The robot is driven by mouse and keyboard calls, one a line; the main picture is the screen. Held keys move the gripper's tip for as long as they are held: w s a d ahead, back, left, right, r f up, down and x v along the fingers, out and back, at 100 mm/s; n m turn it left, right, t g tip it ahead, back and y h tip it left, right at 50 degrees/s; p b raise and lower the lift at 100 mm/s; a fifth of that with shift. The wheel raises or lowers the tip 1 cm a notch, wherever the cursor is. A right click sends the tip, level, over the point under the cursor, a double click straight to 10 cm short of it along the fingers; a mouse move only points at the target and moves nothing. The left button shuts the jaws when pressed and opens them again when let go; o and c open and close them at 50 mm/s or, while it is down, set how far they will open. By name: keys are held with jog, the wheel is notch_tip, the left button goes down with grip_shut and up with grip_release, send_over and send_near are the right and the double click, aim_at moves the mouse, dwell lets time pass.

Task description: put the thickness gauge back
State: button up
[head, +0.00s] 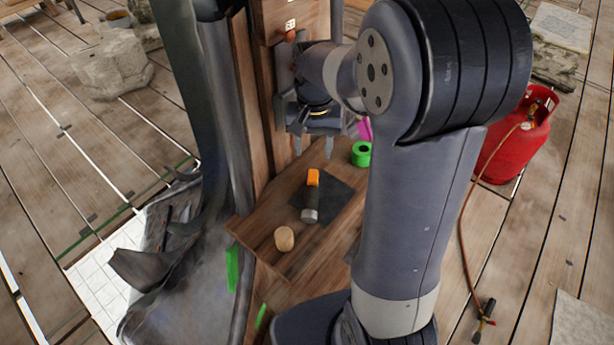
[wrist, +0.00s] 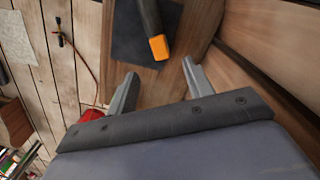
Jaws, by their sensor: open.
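A dark handheld tool with an orange end (head: 311,196) lies on a dark square mat (head: 342,194) on the small wooden shelf (head: 258,222). It may be the thickness gauge, but I cannot tell for sure. My gripper (head: 313,152) is open and empty, above the back part of the shelf, beyond the tool's orange end. In the wrist view the tool (wrist: 158,46) points its orange end toward the gap between my open fingers (wrist: 160,72), apart from them. The mat (wrist: 130,45) lies under it.
A green tape roll (head: 361,153) stands at the shelf's back right, with a pink item (head: 365,130) behind it. A tan rounded object (head: 285,238) sits near the front. A wooden post and box (head: 290,22) rise behind. A red gas cylinder (head: 515,140) stands on the floor at right.

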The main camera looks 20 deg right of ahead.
aim_at(313, 177)
jog(key=shift+s+a+f, duration=0.15)
jog(key=shift+f, duration=0.5)
jog(key=f, duration=0.9)
jog(key=shift+s+f, duration=0.2)
jog(key=shift+f, duration=0.15)
jog(key=shift+c, duration=0.3)
grip_shut()
